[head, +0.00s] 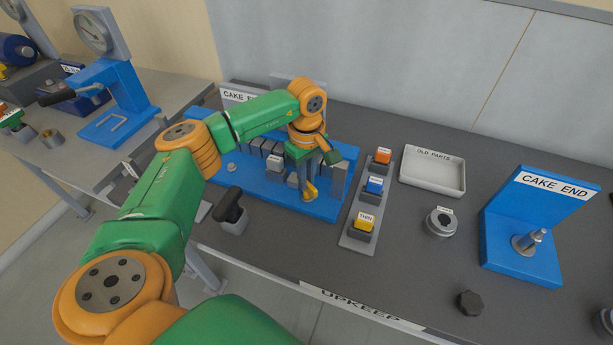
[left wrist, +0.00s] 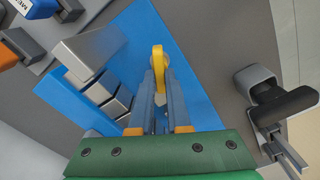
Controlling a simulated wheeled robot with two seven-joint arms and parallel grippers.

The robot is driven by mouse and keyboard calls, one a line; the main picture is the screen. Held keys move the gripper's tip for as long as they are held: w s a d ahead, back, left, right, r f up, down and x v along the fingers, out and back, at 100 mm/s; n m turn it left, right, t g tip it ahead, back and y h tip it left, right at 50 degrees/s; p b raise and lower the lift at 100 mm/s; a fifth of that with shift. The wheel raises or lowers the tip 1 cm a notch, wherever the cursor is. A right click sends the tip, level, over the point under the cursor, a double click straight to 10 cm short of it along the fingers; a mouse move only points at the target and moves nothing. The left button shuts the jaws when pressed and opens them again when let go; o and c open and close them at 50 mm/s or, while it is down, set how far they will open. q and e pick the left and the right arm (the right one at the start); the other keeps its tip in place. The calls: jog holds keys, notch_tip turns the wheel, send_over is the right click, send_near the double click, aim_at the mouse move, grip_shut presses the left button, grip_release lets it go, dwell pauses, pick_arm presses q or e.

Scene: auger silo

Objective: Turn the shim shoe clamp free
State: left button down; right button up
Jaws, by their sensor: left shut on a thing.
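A yellow lever (head: 311,193), which looks like the shim shoe clamp's handle, stands at the front of a blue fixture (head: 322,209) labelled "CAKE EN…". My left gripper (head: 307,178) reaches down from above and is shut on this lever. In the left wrist view, the yellow lever (left wrist: 159,66) sits between the fingertips of the gripper (left wrist: 160,88), over the blue base (left wrist: 190,65). A larger silver block (left wrist: 90,48) and several small grey blocks (left wrist: 110,98) stand in the fixture beside it. The clamp's lower part is hidden. My right gripper is not in view.
A grey rack (head: 357,243) of orange, blue and yellow shims stands just right of the fixture. A black-handled tool (head: 232,207) stands in a holder at front left. An "OLD PARTS" tray (head: 433,184), a round part (head: 440,222) and a second blue "CAKE END" stand (head: 520,260) are further right.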

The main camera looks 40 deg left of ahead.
pick_arm(q)
jog(key=shift+n, duration=0.3)
jog(key=shift+r+n, duration=0.1)
jog(key=shift+n, duration=2.7)
jog(key=c, duration=0.9)
grip_release()
jog(key=shift+s, duration=0.1)
jog(key=shift+b, duration=0.3)
notch_tip(320, 180, up, 6)
jog(key=shift+b, duration=0.75)
jog(key=shift+r, duration=0.55)
